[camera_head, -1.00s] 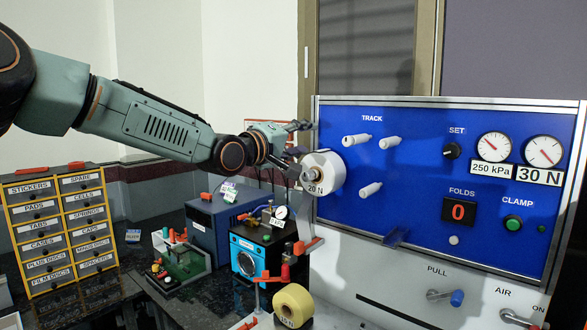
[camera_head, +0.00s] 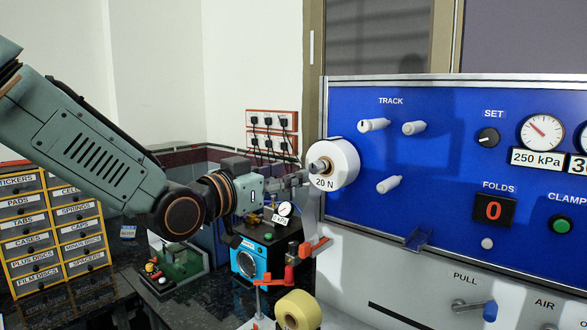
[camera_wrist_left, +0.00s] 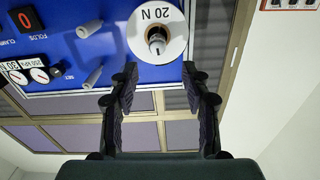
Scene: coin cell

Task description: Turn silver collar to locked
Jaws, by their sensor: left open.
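A silver collar (camera_head: 319,166) sits on the hub at the front of the white roll marked 20 N (camera_head: 343,163), on the left of the blue panel. In the left wrist view the collar (camera_wrist_left: 156,40) shows at the roll's centre. My left gripper (camera_head: 298,179) is just left of the roll, its fingers pointing right towards the hub. In the left wrist view my left gripper (camera_wrist_left: 160,76) is open and empty, its fingertips apart, with the collar beyond and between them. No contact with the collar shows. My right gripper is not in view.
White pegs (camera_head: 388,185) stick out of the blue panel (camera_head: 450,150) right of the roll. A yellow roll (camera_head: 297,309) is below. A blue device with a gauge (camera_head: 262,250) stands below my left gripper. A drawer rack (camera_head: 50,240) is at left.

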